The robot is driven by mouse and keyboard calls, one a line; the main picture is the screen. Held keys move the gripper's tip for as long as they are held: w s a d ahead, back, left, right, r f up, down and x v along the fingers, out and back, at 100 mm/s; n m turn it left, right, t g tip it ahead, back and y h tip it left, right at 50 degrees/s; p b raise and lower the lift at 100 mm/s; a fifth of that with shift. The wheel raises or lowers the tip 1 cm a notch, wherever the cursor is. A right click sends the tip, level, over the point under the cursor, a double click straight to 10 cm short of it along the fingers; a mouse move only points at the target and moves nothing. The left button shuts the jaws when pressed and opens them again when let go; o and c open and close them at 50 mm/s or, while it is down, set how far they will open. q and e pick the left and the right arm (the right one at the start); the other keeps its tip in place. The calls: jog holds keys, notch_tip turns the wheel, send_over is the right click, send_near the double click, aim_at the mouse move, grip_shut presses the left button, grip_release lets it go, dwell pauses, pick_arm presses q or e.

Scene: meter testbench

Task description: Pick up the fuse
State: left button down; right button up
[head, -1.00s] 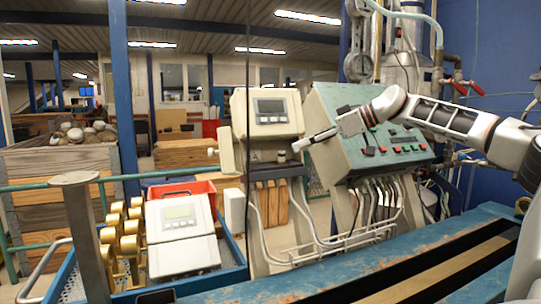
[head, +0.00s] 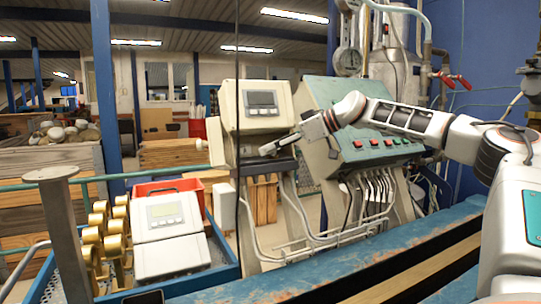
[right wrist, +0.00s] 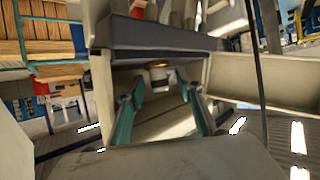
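The fuse (right wrist: 158,75), a small pale cylinder with a brass-coloured rim, shows in the right wrist view at the dark ledge of the beige meter stand (head: 228,119). My right gripper (right wrist: 162,86) is open, with its two teal fingers pointing at the fuse. The fuse appears between the fingertips in that view; I cannot tell whether they touch it. In the head view the right gripper (head: 270,148) is at the stand's ledge and hides the fuse. My left gripper is not in view.
A green sloped control panel (head: 345,158) with red buttons stands right beside the stand, behind my right arm. A blue tray (head: 226,270) with a white meter (head: 168,234) and brass fittings is at the lower left. A blue bench edge (head: 330,268) runs across the front.

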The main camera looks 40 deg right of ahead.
jog(key=shift+r, duration=0.1)
jog(key=shift+c, duration=0.4)
grip_shut()
